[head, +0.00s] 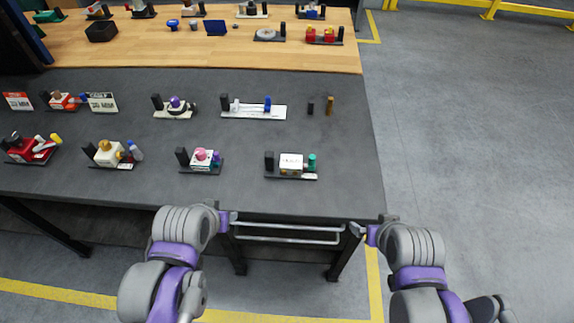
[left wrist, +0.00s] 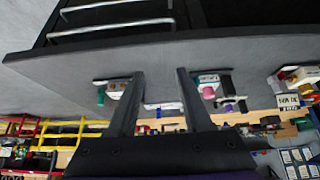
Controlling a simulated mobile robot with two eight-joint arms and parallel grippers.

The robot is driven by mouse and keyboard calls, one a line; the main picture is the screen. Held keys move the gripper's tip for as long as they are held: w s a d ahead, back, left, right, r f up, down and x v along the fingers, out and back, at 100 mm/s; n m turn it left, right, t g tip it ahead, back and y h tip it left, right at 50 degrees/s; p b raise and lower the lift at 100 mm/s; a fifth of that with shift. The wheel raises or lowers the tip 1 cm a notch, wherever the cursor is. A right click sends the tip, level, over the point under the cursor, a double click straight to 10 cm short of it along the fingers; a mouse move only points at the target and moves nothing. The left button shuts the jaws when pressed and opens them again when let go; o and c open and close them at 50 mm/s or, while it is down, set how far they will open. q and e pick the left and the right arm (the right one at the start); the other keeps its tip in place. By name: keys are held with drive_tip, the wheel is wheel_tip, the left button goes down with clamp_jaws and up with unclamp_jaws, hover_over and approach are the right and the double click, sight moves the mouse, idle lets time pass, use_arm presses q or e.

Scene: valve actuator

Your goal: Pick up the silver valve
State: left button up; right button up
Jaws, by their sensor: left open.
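Several small valve assemblies stand on the dark table top (head: 330,165). One with a clear or silvery body and a blue end (head: 252,106) sits on a white base in the middle row; I cannot tell for sure that it is the silver valve. My left gripper (head: 235,219) is at the table's front edge, apart from all the valves. In the left wrist view, which is upside down, its two dark fingers (left wrist: 160,75) are spread with nothing held between them. My right gripper (head: 356,230) is by the front right corner; its jaws are too small to read.
A white box-shaped valve with a green end (head: 291,164) and a pink-topped one (head: 202,159) stand nearest the front edge. A black and a brass peg (head: 329,105) stand at right. A wooden table (head: 200,55) with more parts lies behind. A metal rail (head: 288,240) hangs below the edge.

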use_arm(q)
drive_tip(key=w+d+r+g, duration=0.2)
drive_tip(key=w, duration=0.4)
drive_tip(key=w+d+r+g, duration=0.1)
drive_tip(key=w+r, duration=0.2)
drive_tip(key=w, duration=0.3)
drive_tip(key=g, duration=0.3)
approach(270, 161)
drive_tip(key=shift+w+a+r+b, duration=0.3)
drive_tip(key=shift+w+r, duration=0.05)
drive_tip(key=shift+w+d+f, duration=0.2)
drive_tip(key=shift+w+f, duration=0.2)
wheel_tip(270, 161, down, 12)
drive_tip(key=shift+w+r, duration=0.1)
drive_tip(key=shift+w, duration=0.05)
clamp_jaws()
